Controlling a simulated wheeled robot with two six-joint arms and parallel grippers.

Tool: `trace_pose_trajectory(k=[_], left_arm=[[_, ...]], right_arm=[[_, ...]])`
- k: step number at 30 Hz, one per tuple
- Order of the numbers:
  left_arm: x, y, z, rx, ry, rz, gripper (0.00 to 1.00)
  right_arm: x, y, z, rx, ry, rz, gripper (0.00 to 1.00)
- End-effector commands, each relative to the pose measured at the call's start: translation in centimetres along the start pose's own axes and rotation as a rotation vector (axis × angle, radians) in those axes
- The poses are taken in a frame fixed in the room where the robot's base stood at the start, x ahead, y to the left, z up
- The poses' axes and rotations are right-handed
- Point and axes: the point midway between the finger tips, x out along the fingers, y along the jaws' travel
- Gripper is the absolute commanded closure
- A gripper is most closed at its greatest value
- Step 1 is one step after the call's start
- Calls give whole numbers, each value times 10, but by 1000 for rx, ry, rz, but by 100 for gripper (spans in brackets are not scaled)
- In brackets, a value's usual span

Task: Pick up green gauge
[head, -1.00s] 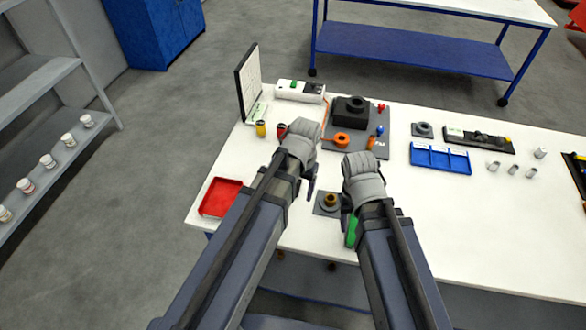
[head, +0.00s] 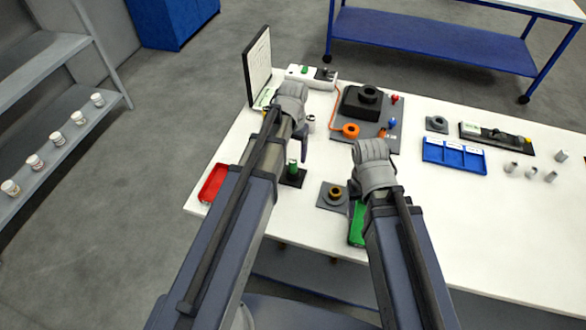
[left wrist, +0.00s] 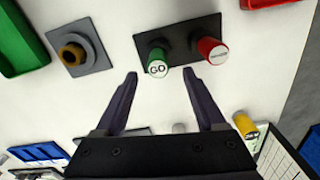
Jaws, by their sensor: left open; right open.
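The green gauge (left wrist: 157,62) is a short green cylinder marked GO, standing on a dark base plate (left wrist: 179,30) beside a red gauge (left wrist: 212,50). In the head view the green gauge (head: 293,169) stands near the table's front edge, just right of my left forearm. The red gauge is hidden there. My left gripper (left wrist: 160,73) is open and empty, with its two fingers apart and pointing toward the green gauge. In the head view the left gripper (head: 303,135) is partly hidden by its own wrist. My right gripper (head: 354,190) is over the table's front, mostly hidden.
A grey plate with a brass-coloured ring (head: 335,192) lies between the arms. A green tray (head: 357,225) is under my right arm, a red tray (head: 213,184) left. A yellow cylinder (left wrist: 245,125) is close to my left gripper. The white table is clear at front right.

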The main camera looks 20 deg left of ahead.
Motion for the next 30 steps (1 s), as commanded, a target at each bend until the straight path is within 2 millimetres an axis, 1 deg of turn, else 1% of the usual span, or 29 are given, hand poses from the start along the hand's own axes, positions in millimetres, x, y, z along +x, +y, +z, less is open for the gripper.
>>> trace_pose_trajectory(k=[5, 15, 18, 25, 26, 30], left_arm=[[8, 1, 1, 0, 0, 0, 28], [48, 2, 3, 0, 0, 0, 28], [53, 2, 3, 0, 0, 0, 28], [51, 2, 3, 0, 0, 0, 28], [51, 2, 3, 0, 0, 0, 30], [51, 2, 3, 0, 0, 0, 46]], right_arm=[[8, -1, 0, 0, 0, 0, 50], [48, -5, -3, 1, 0, 0, 50], [52, -5, -3, 1, 0, 0, 50], [50, -5, -3, 1, 0, 0, 50], [50, -5, -3, 1, 0, 0, 50], [50, -5, -3, 0, 0, 0, 50]])
